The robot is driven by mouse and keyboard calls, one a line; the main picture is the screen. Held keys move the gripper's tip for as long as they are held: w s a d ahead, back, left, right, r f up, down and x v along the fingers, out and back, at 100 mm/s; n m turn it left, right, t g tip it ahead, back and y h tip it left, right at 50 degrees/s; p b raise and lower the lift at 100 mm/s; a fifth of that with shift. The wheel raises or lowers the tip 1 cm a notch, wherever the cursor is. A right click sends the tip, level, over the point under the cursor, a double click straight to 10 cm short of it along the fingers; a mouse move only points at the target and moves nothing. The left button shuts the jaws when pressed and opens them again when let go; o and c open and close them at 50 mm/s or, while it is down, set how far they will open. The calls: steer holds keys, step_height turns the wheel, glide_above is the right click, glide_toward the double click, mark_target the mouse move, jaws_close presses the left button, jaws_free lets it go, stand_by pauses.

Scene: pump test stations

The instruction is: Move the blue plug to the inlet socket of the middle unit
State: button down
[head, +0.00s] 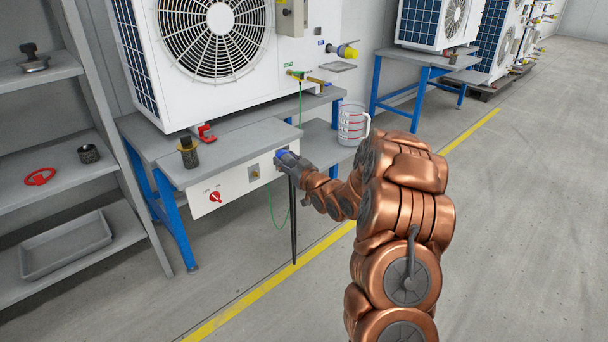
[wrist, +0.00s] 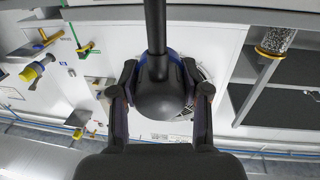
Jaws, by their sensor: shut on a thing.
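The blue plug (head: 281,153) is at the right part of the white front panel (head: 232,186) of the nearest bench. My gripper (head: 288,160) is shut on the plug, with a finger on each side. In the wrist view the plug's dark rounded back (wrist: 163,98) with a blue rim sits between the fingertips (wrist: 160,92). The plug faces the panel; whether it is seated in a socket is hidden. Its black cable (head: 294,225) hangs to the floor. The middle unit (head: 430,22) stands on a blue-legged bench further back; its inlet socket is not clear at this distance.
The nearest unit (head: 215,60) carries a yellow connector (head: 345,51). A red switch (head: 215,197) and a grey-and-brass socket (head: 254,173) are on the panel. A clear jug (head: 352,124) stands behind my arm. Shelves (head: 60,160) are at left; the floor at right is open.

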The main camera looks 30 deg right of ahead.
steer(key=a+r, duration=0.3)
steer(key=a, duration=0.4)
steer(key=w+a+r+h, duration=0.1)
steer(key=a+r, duration=0.3)
steer(key=a, duration=0.2)
steer(key=w+a+r+m, duration=0.1)
steer(key=a+r, duration=0.3)
steer(key=a, duration=0.3)
steer(key=shift+a+r+h, duration=0.2)
steer(key=shift+a+h, duration=0.1)
steer(key=shift+d, duration=0.1)
